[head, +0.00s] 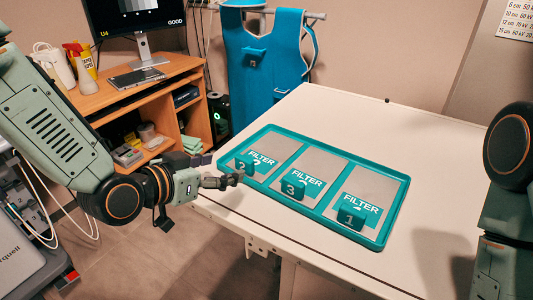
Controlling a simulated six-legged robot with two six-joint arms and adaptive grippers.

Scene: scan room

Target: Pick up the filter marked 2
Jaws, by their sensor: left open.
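Three grey filter plates with teal numbered tabs lie side by side in a teal tray (398,228) on the white table. The filter marked 2 (277,147) is in the left compartment, its tab standing at the near edge. The filter marked 3 (318,165) is in the middle, and the filter marked 1 (381,188) is on the right. My left gripper (238,179) is open and empty, just in front of the tray's near left corner, close to the tab of filter 2. Whether it touches the tray I cannot tell. My right arm stands at the right edge, its gripper out of frame.
The white table (420,125) is clear behind and right of the tray. A wooden desk (160,85) with a monitor (135,15) stands at the back left. A blue apron (265,70) hangs behind the table. A grey cart stands at the lower left.

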